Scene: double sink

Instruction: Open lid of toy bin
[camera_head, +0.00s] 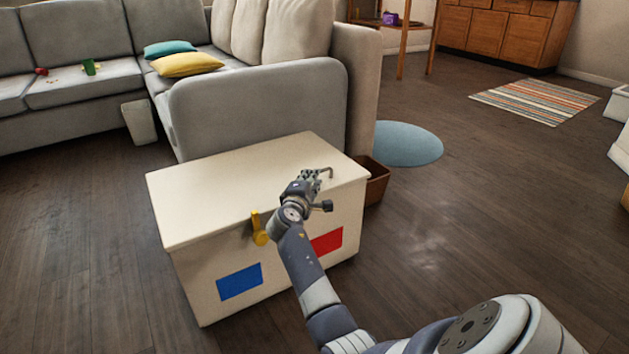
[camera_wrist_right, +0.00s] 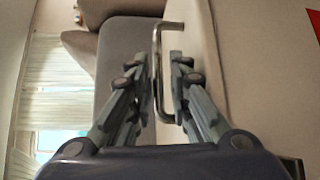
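The cream toy bin (camera_head: 180,268) stands on the floor in front of the sofa, with a blue and a red rectangle on its front. Its lid (camera_head: 215,190) lies flat and closed. A yellow latch (camera_head: 259,229) sits at the front edge. A metal bar handle (camera_head: 329,171) is at the lid's right end. My right gripper (camera_head: 314,178) is at this handle. In the right wrist view the handle (camera_wrist_right: 157,42) runs between the two spread fingers (camera_wrist_right: 162,62); I cannot tell if either finger touches it. My left gripper is not in view.
A grey sofa (camera_head: 262,95) stands close behind the bin. A brown box (camera_head: 377,181) sits against the bin's right side, near a round blue rug (camera_head: 405,145). The wooden floor (camera_head: 470,220) to the right is clear. A striped rug (camera_head: 535,100) lies farther back.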

